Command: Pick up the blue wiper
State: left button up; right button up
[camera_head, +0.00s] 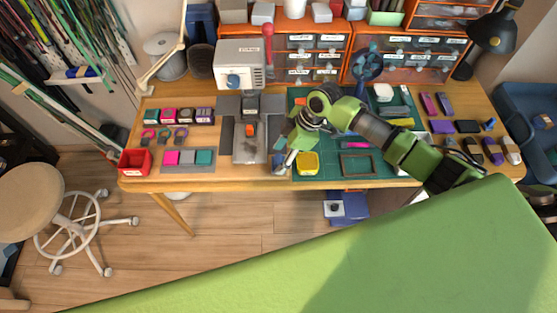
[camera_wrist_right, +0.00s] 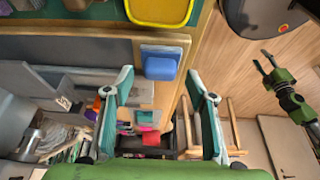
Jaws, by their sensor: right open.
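The blue wiper (camera_wrist_right: 160,63) is a small block with a bright blue face and a paler blue-grey part, lying at the table's front edge in the right wrist view. In the head view it is small and partly hidden beside my right gripper (camera_head: 284,154). In the right wrist view my right gripper (camera_wrist_right: 158,77) is open, with its two teal fingers wide apart on either side of the wiper's line. The wiper lies beyond the fingertips, and nothing is held. My left gripper (camera_wrist_right: 264,60) shows at the right of the wrist view, its two fingers spread, away from the table.
A yellow tray (camera_head: 307,163) lies on the green mat just right of the wiper. A grey press (camera_head: 240,65) stands behind to the left. A red bin (camera_head: 135,161) sits at the table's left end. Open floor lies in front of the table.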

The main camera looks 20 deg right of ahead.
jog(key=shift+x, duration=1.1)
jog(key=c, duration=0.8)
